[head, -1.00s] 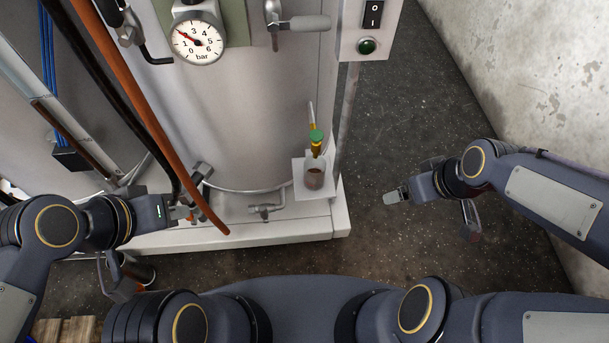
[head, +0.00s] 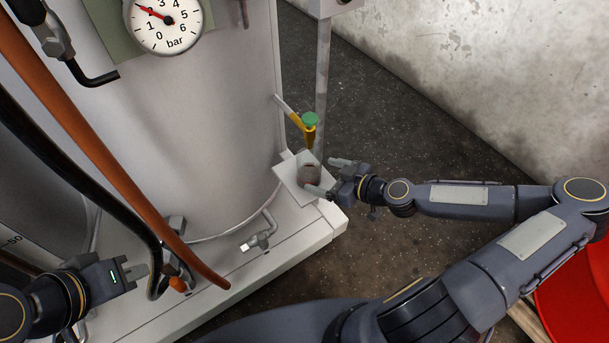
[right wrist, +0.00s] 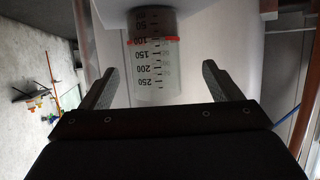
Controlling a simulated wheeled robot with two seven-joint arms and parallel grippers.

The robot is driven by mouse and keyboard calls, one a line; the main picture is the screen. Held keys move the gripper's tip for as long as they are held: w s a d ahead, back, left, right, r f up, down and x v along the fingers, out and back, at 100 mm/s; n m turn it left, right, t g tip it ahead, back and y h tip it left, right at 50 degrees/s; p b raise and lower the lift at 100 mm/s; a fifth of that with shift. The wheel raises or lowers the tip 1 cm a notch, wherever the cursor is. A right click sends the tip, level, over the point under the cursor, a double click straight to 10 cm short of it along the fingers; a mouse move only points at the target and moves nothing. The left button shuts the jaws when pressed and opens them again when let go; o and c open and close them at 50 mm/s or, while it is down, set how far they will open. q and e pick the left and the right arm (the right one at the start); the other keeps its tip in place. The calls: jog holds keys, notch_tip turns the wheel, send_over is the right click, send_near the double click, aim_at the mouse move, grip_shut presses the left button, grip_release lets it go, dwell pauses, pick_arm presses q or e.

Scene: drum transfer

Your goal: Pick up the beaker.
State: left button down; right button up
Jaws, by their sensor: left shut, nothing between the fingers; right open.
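The beaker (head: 309,173) stands on a small white ledge (head: 291,178) below a yellow spout with a green knob (head: 310,120). It is clear, with dark contents in the head view. In the right wrist view the beaker (right wrist: 153,62) appears upside down, with a printed scale and a red line. My right gripper (head: 325,177) is open at the beaker, one finger on each side. The right wrist view shows gaps between the beaker and both fingers (right wrist: 159,70). My left gripper (head: 138,272) is shut and empty at lower left, near the hoses.
A large pale vessel (head: 190,130) with a pressure gauge (head: 163,18) stands behind the ledge. An orange hose (head: 120,165) and a black hose (head: 85,165) cross the left side. A grey post (head: 323,85) rises behind the spout. A red drum (head: 580,280) is at lower right.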

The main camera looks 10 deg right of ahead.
jog(key=x, duration=0.4)
jog(key=f+b+x, duration=0.1)
jog(key=x, duration=0.1)
jog(key=shift+w+d+f, duration=0.15)
jog(key=shift+w, duration=0.25)
jog(key=c, duration=1.1)
jog(key=shift+o, duration=0.2)
jog(key=shift+r, duration=0.2)
